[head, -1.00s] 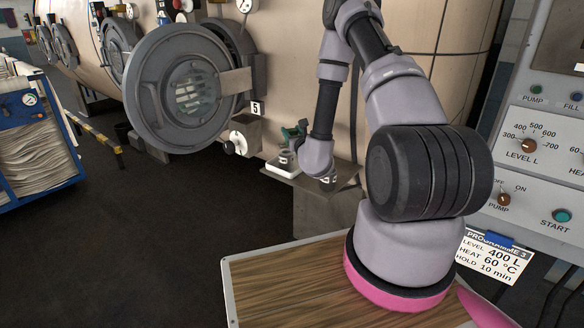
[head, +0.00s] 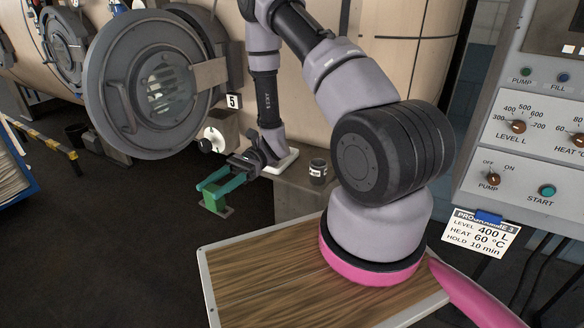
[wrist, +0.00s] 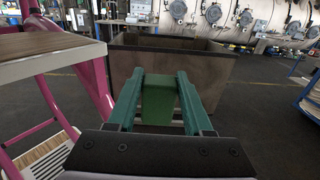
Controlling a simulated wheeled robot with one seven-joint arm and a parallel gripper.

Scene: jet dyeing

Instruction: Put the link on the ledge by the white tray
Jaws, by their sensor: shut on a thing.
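My gripper (head: 218,184) has teal fingers and is shut on a green block, which I take to be the link (head: 217,203). The link hangs over the dark floor, left of the ledge and apart from it. In the wrist view the link (wrist: 159,101) sits between the two fingers (wrist: 160,108). The white tray (head: 286,162) lies on the ledge (head: 292,182) below the dyeing machine, partly hidden by my wrist. A small dark labelled jar (head: 317,172) stands on the ledge right of the tray.
The round machine door (head: 150,95) stands open at left, behind my gripper. A control panel (head: 535,150) is at right. A wooden-topped surface (head: 250,270) is in front. The wrist view shows a brown box-shaped bin (wrist: 215,75) ahead. Floor at left is mostly clear.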

